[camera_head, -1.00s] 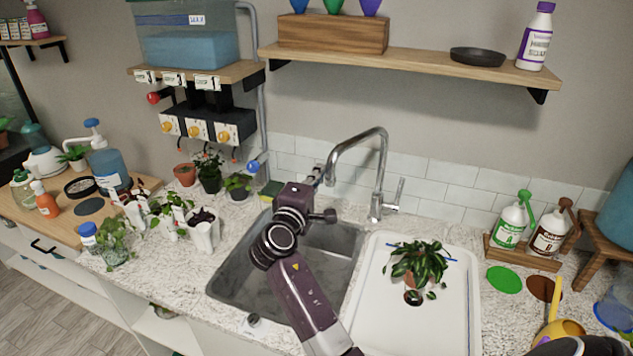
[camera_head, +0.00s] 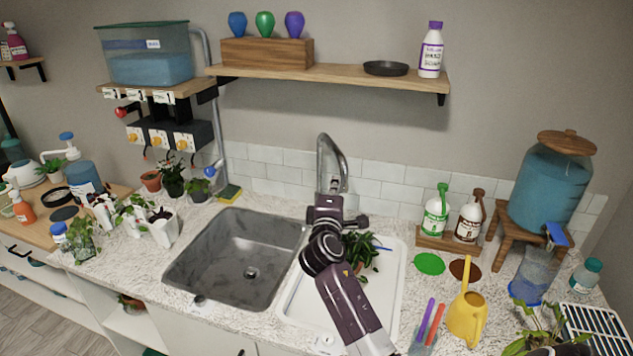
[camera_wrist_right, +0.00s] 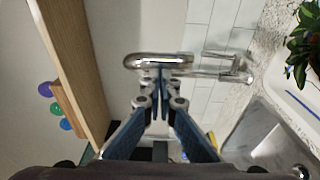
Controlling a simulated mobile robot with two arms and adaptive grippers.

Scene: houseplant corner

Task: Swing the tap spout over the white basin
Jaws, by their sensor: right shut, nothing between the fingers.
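The chrome tap (camera_head: 334,155) stands at the back between the two basins. Its arched spout now comes forward and slightly right, its end near the left edge of the white basin (camera_head: 398,290). My right gripper (camera_head: 333,188) is at the spout's end; my wrist hides the fingers and the tap's base in the head view. In the right wrist view my right gripper (camera_wrist_right: 161,80) is shut, empty, its fingertips against or just beside the spout (camera_wrist_right: 158,61). The grey basin (camera_head: 235,258) lies left, empty. My left gripper is not in view.
A leafy plant (camera_head: 358,248) sits in the white basin, partly behind my arm. Two pump bottles (camera_head: 436,214) stand right of it. A yellow watering can (camera_head: 467,318) is at front right. A wooden shelf (camera_head: 335,73) hangs above the tap.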

